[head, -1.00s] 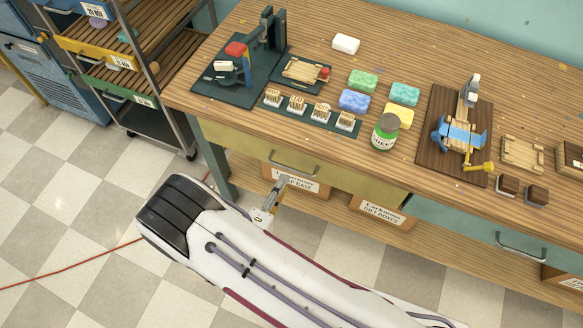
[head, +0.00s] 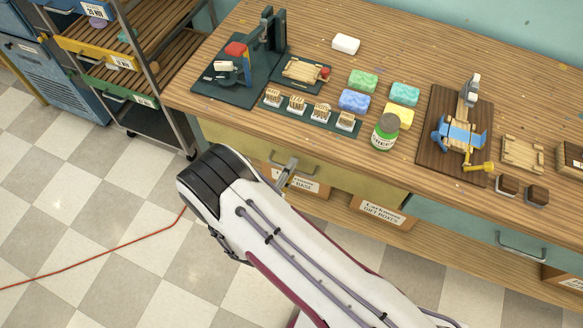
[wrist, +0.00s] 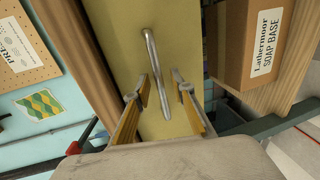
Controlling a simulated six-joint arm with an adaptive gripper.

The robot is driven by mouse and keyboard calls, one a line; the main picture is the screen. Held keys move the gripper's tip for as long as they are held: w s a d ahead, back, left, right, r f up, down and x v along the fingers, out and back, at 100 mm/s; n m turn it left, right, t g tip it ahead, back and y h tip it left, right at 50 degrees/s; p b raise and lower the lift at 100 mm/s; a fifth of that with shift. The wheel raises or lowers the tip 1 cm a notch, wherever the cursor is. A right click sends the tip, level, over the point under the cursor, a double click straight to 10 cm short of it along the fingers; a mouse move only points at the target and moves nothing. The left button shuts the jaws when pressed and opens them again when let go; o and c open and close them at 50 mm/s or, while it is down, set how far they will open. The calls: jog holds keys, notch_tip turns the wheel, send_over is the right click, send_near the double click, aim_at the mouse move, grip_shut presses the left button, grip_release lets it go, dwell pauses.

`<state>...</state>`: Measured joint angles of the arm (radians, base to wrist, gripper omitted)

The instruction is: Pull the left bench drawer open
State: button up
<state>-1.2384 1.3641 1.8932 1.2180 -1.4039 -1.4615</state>
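The left bench drawer (head: 345,177) is a pale yellow front under the wooden top and looks closed. Its metal bar handle (wrist: 151,55) runs nearly upright in the wrist view. My gripper (wrist: 159,84) is open, with one finger on each side of the handle's lower part in that view. A gap shows between each fingertip and the bar, and nothing is gripped. In the head view my gripper (head: 288,168) is at the handle, and my arm hides part of the drawer's left side.
A soap base box (wrist: 247,45) sits below the drawer, and a gift boxes carton (head: 382,214) stands right of it. A shelf rack (head: 150,70) stands left.

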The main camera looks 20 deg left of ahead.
jog(key=shift+w, duration=0.4)
grip_shut()
jog(key=shift+s, duration=0.15)
jog(key=f+v, duration=0.2)
jog(key=v, duration=1.1)
jog(key=s+f+v, duration=0.1)
jog(key=f+v, duration=0.2)
jog(key=v, duration=1)
jog(key=shift+s+f, duration=0.25)
jog(key=shift+s, duration=0.05)
grip_release()
